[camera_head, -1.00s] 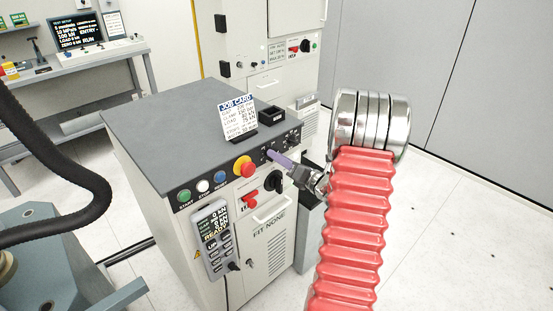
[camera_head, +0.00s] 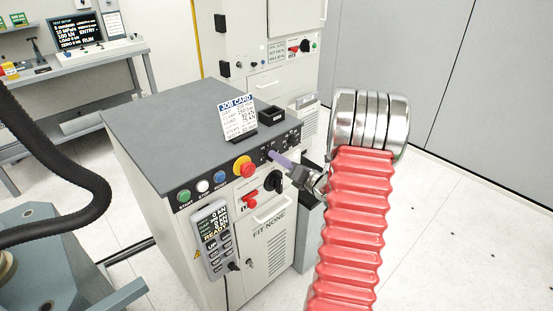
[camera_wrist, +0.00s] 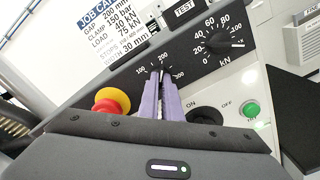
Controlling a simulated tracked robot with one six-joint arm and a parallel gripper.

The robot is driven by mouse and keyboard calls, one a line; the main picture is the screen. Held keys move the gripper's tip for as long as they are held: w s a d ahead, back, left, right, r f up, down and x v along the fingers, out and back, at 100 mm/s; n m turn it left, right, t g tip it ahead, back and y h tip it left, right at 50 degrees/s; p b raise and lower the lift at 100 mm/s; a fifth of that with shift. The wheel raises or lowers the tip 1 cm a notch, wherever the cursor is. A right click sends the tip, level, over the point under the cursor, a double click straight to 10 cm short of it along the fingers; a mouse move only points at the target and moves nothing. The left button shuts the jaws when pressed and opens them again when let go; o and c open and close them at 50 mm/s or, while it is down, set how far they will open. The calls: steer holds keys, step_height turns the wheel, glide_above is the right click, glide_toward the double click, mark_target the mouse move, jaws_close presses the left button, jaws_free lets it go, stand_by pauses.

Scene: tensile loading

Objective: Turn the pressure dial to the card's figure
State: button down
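The pressure dial (camera_wrist: 162,68) is on the dark panel in the wrist view, with 100 and 200 printed around it. My gripper (camera_wrist: 162,82) has its two purple fingers close together at this dial, with the dark knob tip between them. The fingers hide most of the knob and scale, and its exact reading is unclear. The job card (camera_wrist: 118,28) gives CLAMP 150 bar; it also stands on the cabinet top in the head view (camera_head: 237,116). My gripper (camera_head: 272,156) reaches the cabinet's front panel there.
A kN dial (camera_wrist: 220,43) sits right of the fingers. A red-and-yellow emergency stop (camera_wrist: 112,102) is close on the left, a green button (camera_wrist: 252,110) on the right. A handheld pendant (camera_head: 215,240) hangs on the cabinet.

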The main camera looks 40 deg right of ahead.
steer(key=shift+n, duration=0.4)
steer(key=shift+w+r+n, duration=0.1)
steer(key=shift+r+n, duration=0.05)
steer(key=shift+n, duration=1.65)
steer(key=shift+r+n, duration=0.1)
steer(key=shift+n, duration=1.7)
steer(key=c, duration=2)
jaws_free()
steer(key=shift+f, duration=0.1)
steer(key=shift+f, duration=0.1)
